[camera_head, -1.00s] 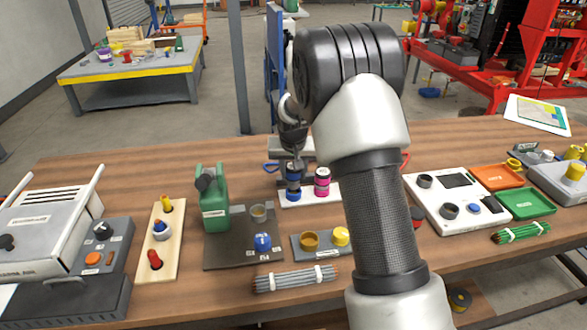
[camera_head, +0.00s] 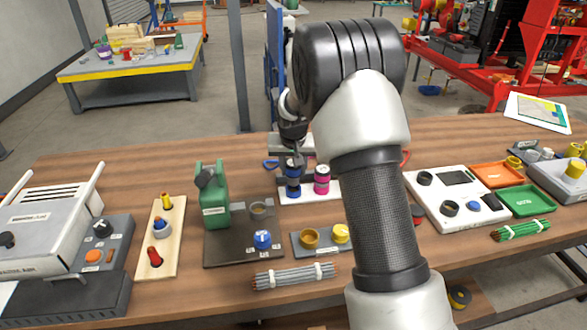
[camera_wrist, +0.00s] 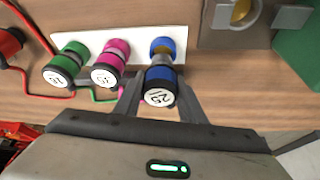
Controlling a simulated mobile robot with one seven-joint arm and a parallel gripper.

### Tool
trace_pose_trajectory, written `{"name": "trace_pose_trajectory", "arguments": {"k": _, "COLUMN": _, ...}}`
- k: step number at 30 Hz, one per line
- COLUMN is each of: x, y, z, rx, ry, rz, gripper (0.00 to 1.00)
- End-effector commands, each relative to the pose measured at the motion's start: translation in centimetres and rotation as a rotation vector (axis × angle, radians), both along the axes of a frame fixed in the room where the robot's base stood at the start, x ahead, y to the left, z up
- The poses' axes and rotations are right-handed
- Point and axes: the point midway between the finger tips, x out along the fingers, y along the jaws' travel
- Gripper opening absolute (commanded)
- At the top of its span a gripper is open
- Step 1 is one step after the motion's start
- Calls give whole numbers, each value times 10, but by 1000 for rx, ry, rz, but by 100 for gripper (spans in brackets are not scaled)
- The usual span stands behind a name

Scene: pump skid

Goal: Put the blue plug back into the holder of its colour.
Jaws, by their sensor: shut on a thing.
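The blue plug (camera_wrist: 160,78) has a dark band and a white numbered end in the wrist view. My gripper (camera_wrist: 158,82) is shut on it, one finger on each side. The blue holder (camera_wrist: 162,46) stands on a white strip, directly in line with the plug. A brass-coloured part shows between plug and holder, so the plug does not look flush; how deep it sits I cannot tell. In the head view the blue plug (camera_head: 292,170) is under my gripper (camera_head: 294,155), upright above the white strip.
A magenta plug (camera_wrist: 110,62) and a green plug (camera_wrist: 67,64) stand on the same white strip (camera_wrist: 135,45), beside the blue one. A grey cable bundle (camera_head: 295,276) lies in front.

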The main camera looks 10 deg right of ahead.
Motion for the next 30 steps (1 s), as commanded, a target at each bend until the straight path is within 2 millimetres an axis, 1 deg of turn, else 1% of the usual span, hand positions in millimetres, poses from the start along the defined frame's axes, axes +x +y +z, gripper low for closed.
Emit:
{"name": "trace_pose_trajectory", "arguments": {"k": 8, "x": 0, "y": 0, "z": 0, "rx": 0, "ry": -1, "rz": 0, "gripper": 6}}
{"name": "trace_pose_trajectory", "arguments": {"k": 30, "x": 0, "y": 0, "z": -15, "rx": 0, "ry": 0, "rz": 0, "gripper": 6}}
